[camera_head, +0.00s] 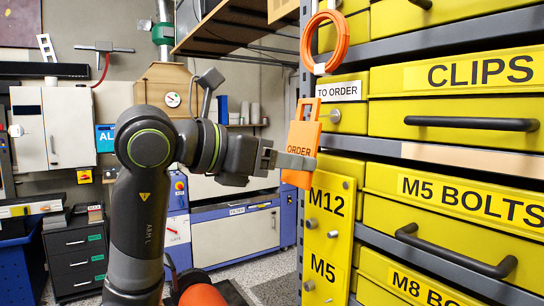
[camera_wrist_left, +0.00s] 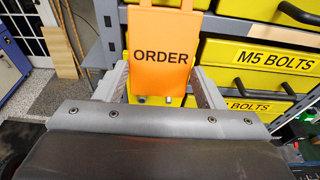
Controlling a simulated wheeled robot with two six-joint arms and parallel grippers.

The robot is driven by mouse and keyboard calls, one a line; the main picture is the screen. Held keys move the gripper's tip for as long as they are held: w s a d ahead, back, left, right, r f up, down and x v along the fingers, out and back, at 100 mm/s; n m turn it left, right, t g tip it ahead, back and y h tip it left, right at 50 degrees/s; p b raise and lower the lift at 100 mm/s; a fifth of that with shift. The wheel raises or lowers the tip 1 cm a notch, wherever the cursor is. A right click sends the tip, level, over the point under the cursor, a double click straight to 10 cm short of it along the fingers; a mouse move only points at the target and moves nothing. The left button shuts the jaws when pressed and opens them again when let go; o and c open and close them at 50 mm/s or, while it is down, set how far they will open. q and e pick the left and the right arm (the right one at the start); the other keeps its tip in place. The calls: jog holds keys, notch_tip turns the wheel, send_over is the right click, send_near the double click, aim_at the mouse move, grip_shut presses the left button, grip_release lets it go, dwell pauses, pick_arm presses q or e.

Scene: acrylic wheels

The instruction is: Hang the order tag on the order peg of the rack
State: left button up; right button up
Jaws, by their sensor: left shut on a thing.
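The orange order tag (camera_head: 300,150), marked ORDER, hangs upright in my left gripper (camera_head: 292,161), which is shut on its lower part. In the left wrist view the tag (camera_wrist_left: 161,50) stands between the two fingers (camera_wrist_left: 162,78), its lettering facing the camera and its top cut off. The order peg (camera_head: 335,116) is a short metal knob under the TO ORDER label (camera_head: 338,91) on the yellow rack. In the head view the tag's open handle appears just left of the peg, apart from it. My right gripper is not in view.
Above the peg, an orange coil (camera_head: 340,45) hangs close to the tag's top. Below, the M12 peg (camera_head: 312,223) and M5 peg (camera_head: 309,286) stick out of a yellow panel. Drawers with black handles (camera_head: 472,123) fill the right. Open floor lies left of the rack.

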aim_at(297, 182)
pick_arm(q)
jog(key=x, duration=0.1)
jog(key=b+x, duration=0.1)
jog(key=x, duration=0.1)
jog(key=shift+f, duration=0.25)
jog(key=shift+f+b, duration=0.1)
jog(key=shift+b, duration=0.25)
dwell(0.4)
jog(key=o, duration=1)
jog(key=b+v, duration=0.4)
jog(key=v, duration=1.3)
jog(key=shift+s+a, duration=0.1)
jog(key=shift+a, duration=0.05)
